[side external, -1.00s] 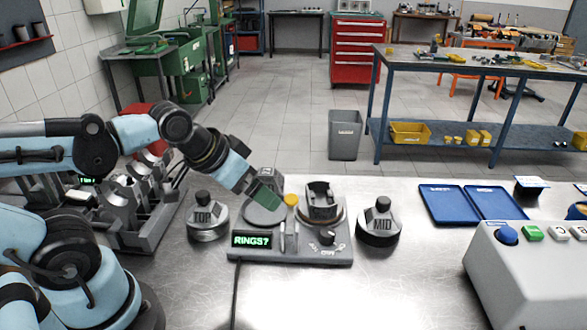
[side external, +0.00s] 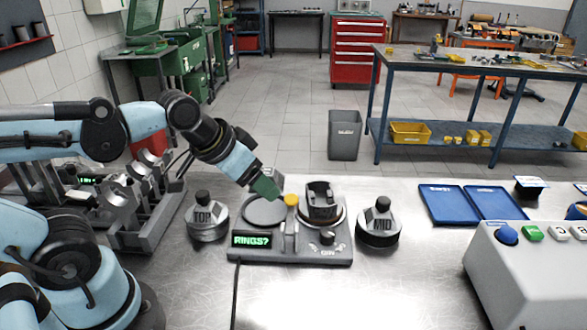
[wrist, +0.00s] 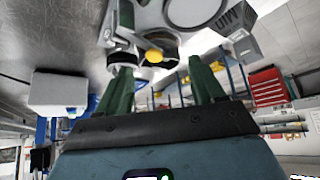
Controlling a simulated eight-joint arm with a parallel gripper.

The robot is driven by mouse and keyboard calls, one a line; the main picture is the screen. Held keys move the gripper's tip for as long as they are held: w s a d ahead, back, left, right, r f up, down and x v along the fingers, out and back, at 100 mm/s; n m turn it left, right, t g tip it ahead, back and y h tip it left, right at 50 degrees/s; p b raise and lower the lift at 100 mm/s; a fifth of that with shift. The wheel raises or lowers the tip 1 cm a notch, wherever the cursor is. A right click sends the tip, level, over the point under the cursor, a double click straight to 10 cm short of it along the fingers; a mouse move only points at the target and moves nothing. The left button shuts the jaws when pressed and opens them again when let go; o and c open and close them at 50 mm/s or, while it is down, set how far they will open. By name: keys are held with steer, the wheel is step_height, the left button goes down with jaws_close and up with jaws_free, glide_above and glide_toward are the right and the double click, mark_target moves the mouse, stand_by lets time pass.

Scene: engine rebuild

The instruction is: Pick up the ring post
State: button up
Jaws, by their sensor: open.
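The grey station (side external: 335,257) with the lit "RINGS?" display stands on the metal bench. A short post with a yellow cap (side external: 291,200) rises at its middle, between a flat round pad (side external: 264,212) and a dark piston-like part (side external: 319,205). Grey knobbed pieces marked TOP (side external: 207,222) and MID (side external: 380,226) stand either side. No label shows which thing is the ring post. My gripper (side external: 266,188) is tilted down above the pad, left of the yellow cap. In the wrist view, its green fingers (wrist: 160,85) are apart, with the yellow cap (wrist: 154,56) beyond them.
A rack of metal parts (side external: 140,205) stands at left near my arm. Two blue trays (side external: 447,205) lie at the right. A grey control box (side external: 530,275) with buttons sits at the front right. A cable (side external: 236,290) runs to the front edge. The front-middle bench is clear.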

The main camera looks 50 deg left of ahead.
steer(key=w+d+r+m+g, duration=0.2)
steer(key=w+d+r, duration=0.1)
steer(key=w+r, duration=0.35)
steer(key=m+g, duration=0.5)
steer(key=m, duration=0.2)
glide_above(384, 200)
step_height(384, 200, down, 4)
steer(key=f, duration=0.6)
steer(key=shift+w+a, duration=0.3)
steer(key=shift+s+d+f, duration=0.15)
steer(key=shift+f, duration=1.2)
steer(key=shift+s+d+f, duration=0.1)
steer(key=shift+f, duration=1.2)
jaws_close()
